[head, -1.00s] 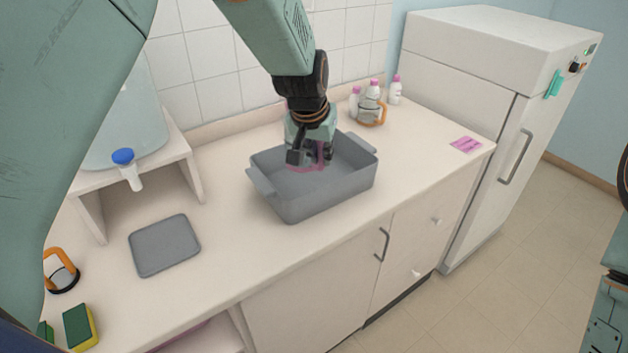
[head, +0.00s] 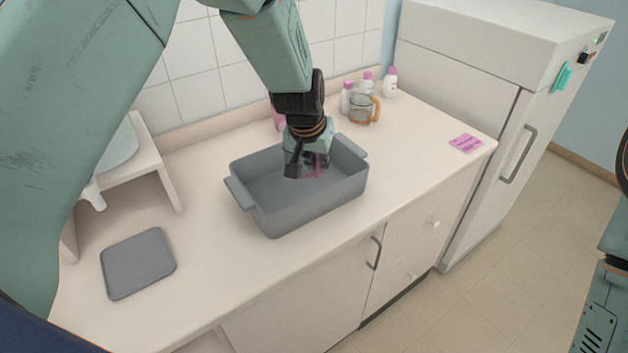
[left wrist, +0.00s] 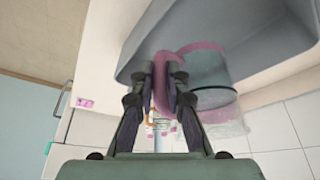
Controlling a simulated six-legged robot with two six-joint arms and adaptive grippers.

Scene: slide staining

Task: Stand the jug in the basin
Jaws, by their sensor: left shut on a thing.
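The grey basin (head: 318,212) stands on the counter, with handles at both ends. My left gripper (head: 307,168) points down over the basin's inside. It is shut on the pink handle of the jug (head: 312,173), which is mostly hidden by the gripper in the head view. In the left wrist view, the clear jug (left wrist: 205,72) has a pink rim, and its handle is between the fingers of my left gripper (left wrist: 163,85). The basin wall (left wrist: 160,35) is close beside it. I cannot tell whether the jug touches the basin floor. My right gripper is out of view.
White bottles with pink caps (head: 389,82) and a glass pot with an orange handle (head: 362,109) stand behind the basin. Something pink (head: 278,119) is partly hidden behind my gripper. A grey mat (head: 138,263) lies left, near a white stand (head: 160,170). Counter is clear between mat and basin.

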